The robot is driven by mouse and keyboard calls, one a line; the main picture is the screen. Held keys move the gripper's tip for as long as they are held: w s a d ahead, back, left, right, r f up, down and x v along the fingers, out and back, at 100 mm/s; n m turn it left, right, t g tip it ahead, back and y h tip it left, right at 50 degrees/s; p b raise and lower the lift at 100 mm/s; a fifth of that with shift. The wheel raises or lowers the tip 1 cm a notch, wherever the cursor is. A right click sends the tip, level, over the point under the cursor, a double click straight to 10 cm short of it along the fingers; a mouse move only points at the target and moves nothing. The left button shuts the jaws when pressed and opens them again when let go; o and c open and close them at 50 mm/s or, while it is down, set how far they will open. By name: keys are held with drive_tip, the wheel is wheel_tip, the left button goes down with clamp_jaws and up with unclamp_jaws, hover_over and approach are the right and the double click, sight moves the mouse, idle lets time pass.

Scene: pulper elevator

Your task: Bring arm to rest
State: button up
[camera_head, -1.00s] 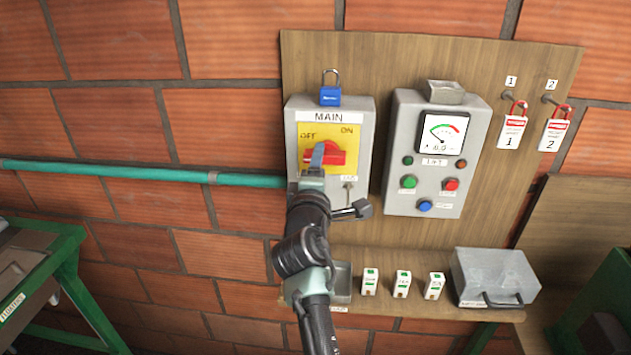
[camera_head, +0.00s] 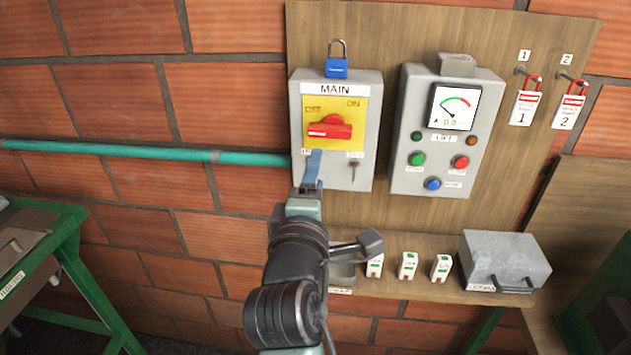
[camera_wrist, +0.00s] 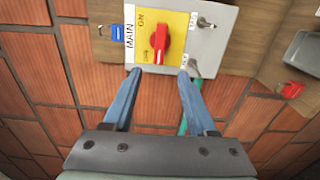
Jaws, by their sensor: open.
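My gripper (camera_head: 312,168) is in front of the lower left part of the grey MAIN switch box (camera_head: 366,112). In the wrist view my gripper (camera_wrist: 160,85) shows two blue fingers spread apart with nothing between them. The red rotary handle (camera_head: 330,128) sits on a yellow plate marked OFF and ON. It also shows in the wrist view (camera_wrist: 159,44), beyond the fingertips and apart from them. My arm reaches up from the bottom of the head view.
A blue padlock (camera_head: 337,67) stands on top of the box. A control box (camera_head: 400,150) with a dial is to the right, beside two hanging red padlocks with tags (camera_head: 525,108). Below are small labelled blocks (camera_head: 408,266) and a grey metal case (camera_head: 505,262). A green pipe (camera_head: 130,150) runs left.

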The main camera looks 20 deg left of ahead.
idle(0.5)
drive_tip(key=s+d+r+m+t, duration=0.2)
drive_tip(key=d+r+m, duration=0.25)
drive_tip(key=r, duration=0.45)
drive_tip(key=s+d+r+m+t, duration=0.25)
drive_tip(key=d+r+m, duration=0.2)
drive_tip(key=r, duration=0.45)
drive_tip(key=s+d+r+m+t+h+b, duration=0.1)
drive_tip(key=s+d+r+m+t+h, duration=0.4)
drive_tip(key=s+d+r+m, duration=0.4)
wheel_tip(320, 180, up, 4)
drive_tip(key=s+m, duration=0.2)
drive_tip(key=m, duration=0.1)
drive_tip(key=shift+s+d+f, duration=0.15)
drive_tip(key=shift+s+d, duration=0.2)
